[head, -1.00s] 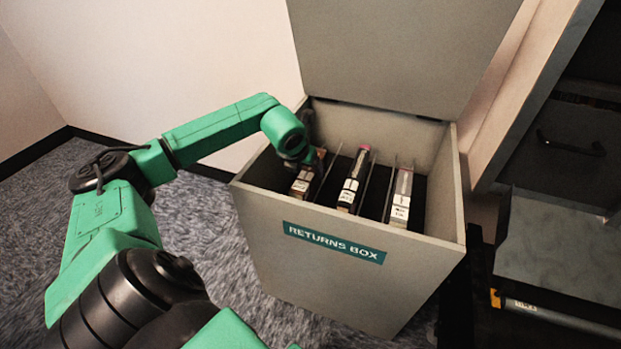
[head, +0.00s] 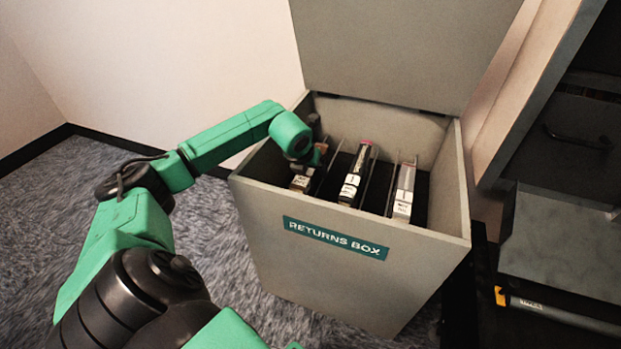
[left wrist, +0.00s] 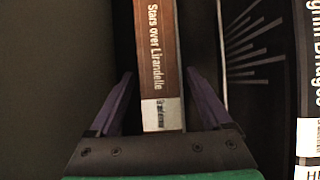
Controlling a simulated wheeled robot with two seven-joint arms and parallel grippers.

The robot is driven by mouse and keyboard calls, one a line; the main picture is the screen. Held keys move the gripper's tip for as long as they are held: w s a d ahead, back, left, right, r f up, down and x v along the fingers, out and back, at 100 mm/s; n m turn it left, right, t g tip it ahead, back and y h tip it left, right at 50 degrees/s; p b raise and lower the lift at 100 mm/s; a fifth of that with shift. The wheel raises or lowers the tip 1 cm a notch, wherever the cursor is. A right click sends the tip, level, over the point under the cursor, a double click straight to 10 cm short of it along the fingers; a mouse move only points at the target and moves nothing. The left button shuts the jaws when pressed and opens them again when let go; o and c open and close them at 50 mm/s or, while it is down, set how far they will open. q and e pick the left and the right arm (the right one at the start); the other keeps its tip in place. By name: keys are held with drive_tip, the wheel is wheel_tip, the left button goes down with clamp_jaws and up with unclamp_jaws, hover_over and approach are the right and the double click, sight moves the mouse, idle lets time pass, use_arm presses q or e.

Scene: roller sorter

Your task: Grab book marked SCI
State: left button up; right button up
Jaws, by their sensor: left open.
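The returns box (head: 285,245) stands open with several books upright between dividers. The left book (head: 301,183) shows in the left wrist view as a brown spine (left wrist: 157,55) titled "Stars over Lirandelle", with a white label whose code I cannot read. My left gripper (head: 316,157) is inside the box at this book. In the left wrist view its open fingers (left wrist: 158,100) stand on both sides of the spine, apart from it. A black middle book (head: 355,175) and a grey right book (head: 403,190) have white labels, too small to read. I cannot tell which is marked SCI.
The box lid (head: 400,50) is raised at the back. Thin dividers (head: 372,180) separate the books. A dark cart or shelf (head: 560,250) stands close on the right. Carpet (head: 205,250) is clear on the left.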

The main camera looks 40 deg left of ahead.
use_arm(q)
clamp_jaws()
drive_tip(key=shift+r, duration=0.1)
